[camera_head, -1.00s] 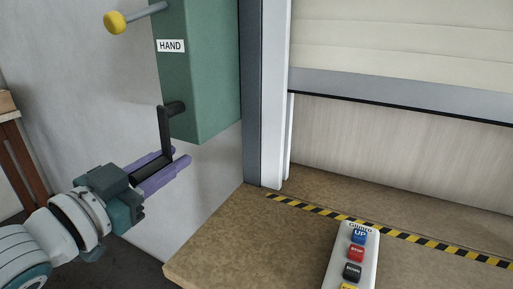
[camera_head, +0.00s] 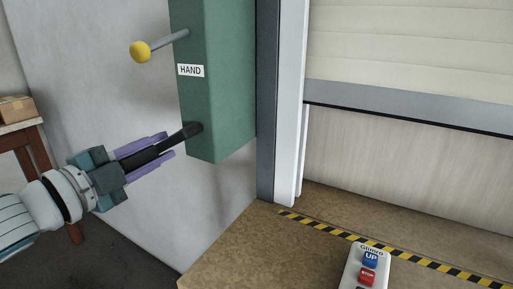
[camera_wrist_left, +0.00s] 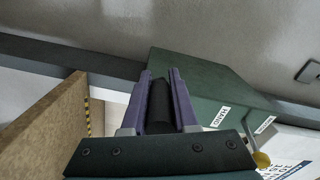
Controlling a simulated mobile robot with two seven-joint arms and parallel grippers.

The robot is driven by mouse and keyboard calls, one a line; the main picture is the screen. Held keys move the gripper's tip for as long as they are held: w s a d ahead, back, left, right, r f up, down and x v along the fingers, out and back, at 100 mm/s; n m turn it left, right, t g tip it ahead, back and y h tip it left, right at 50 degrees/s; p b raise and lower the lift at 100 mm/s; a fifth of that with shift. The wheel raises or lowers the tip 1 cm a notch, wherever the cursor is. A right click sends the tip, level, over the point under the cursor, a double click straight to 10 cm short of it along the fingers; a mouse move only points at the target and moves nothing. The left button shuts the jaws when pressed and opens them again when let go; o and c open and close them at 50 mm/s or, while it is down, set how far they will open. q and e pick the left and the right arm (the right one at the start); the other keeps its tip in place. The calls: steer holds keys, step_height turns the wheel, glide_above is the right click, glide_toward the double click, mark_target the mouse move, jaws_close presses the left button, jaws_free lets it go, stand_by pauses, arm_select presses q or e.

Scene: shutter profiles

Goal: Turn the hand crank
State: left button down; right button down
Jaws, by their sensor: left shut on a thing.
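The hand crank (camera_head: 190,131) is black and sticks out from the lower part of a green box (camera_head: 225,95) labelled HAND. My left gripper (camera_head: 171,144) has purple fingers and is shut on the crank's black grip, below and left of the box. In the left wrist view the black grip (camera_wrist_left: 159,103) lies between the two fingers, pointing at the green box (camera_wrist_left: 195,82). The fingers hide part of the crank. A roller shutter (camera_head: 410,50) at the right has its grey bottom bar above the sill. My right gripper is not in view.
A yellow-knobbed lever (camera_head: 140,51) sticks out left from the box above the crank. A brown ledge (camera_head: 240,250) with a striped line (camera_head: 380,256) and a button pendant (camera_head: 367,268) lies at lower right. A wooden table with a carton (camera_head: 15,108) stands far left.

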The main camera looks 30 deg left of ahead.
arm_select(q)
steer(key=r+m, duration=0.1)
steer(key=m, duration=0.1)
steer(key=a+r+m+p, duration=0.1)
steer(key=r+m, duration=0.1)
steer(key=shift+r+m, duration=0.15)
steer(key=shift+m, duration=0.15)
step_height(320, 180, up, 3)
steer(key=m+p, duration=0.1)
steer(key=m, duration=0.3)
steer(key=shift+d+m+p, duration=0.15)
steer(key=shift+m+p, duration=0.15)
steer(key=shift+p, duration=0.1)
steer(key=r+m, duration=0.1)
steer(key=m, duration=0.1)
steer(key=d+r+m+p, duration=0.1)
steer(key=m, duration=0.1)
steer(key=shift+d+r+m, duration=0.2)
steer(key=shift+r+m, duration=0.1)
steer(key=shift+r, duration=0.05)
steer(key=shift+d+r+m+p, duration=0.5)
steer(key=shift+m, duration=0.6)
steer(key=shift+s+d+r+m, duration=0.1)
steer(key=shift+d+r+m, duration=0.15)
steer(key=shift+d+m, duration=0.45)
steer(key=shift+a+m, duration=0.15)
steer(key=shift+m, duration=0.15)
steer(key=c, duration=0.7)
jaws_free()
steer(key=shift+s, duration=0.1)
